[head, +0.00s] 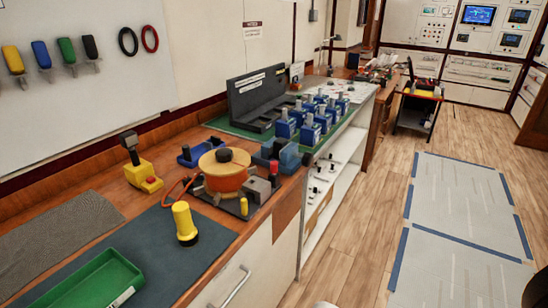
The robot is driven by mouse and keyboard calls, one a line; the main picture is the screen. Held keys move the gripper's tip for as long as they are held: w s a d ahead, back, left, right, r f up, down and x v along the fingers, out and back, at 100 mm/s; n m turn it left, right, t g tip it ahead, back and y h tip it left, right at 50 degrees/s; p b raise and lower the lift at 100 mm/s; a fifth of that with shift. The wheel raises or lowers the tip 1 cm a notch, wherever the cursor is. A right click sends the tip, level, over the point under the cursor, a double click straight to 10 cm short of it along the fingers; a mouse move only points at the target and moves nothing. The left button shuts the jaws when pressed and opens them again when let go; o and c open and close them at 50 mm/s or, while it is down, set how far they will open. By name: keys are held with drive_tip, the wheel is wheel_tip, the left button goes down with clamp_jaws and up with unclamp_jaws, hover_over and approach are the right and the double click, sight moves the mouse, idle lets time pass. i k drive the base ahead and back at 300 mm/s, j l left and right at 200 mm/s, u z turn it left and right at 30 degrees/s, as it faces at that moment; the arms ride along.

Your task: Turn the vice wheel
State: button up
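On the wooden bench stands a round orange drum (226,178) with a tan top and a black knob (224,155); I cannot tell whether it is the vice wheel. Just behind it to the right is a blue block-like fixture (283,154) with a grey slot, which may be the vice. A dark grey block (258,189) sits beside the drum on its right, with a small red-topped upright piece (273,170) near it. No clear wheel rim or handle shows on the blue fixture. My gripper is not in view.
A yellow-based lever (142,174) stands behind. Blue breakers (309,130) stand in rows farther back. Floor right of the bench is open, with blue-edged pale mats (465,205).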

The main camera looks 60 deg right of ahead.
sight(307, 158)
drive_tip(key=z, duration=1.1)
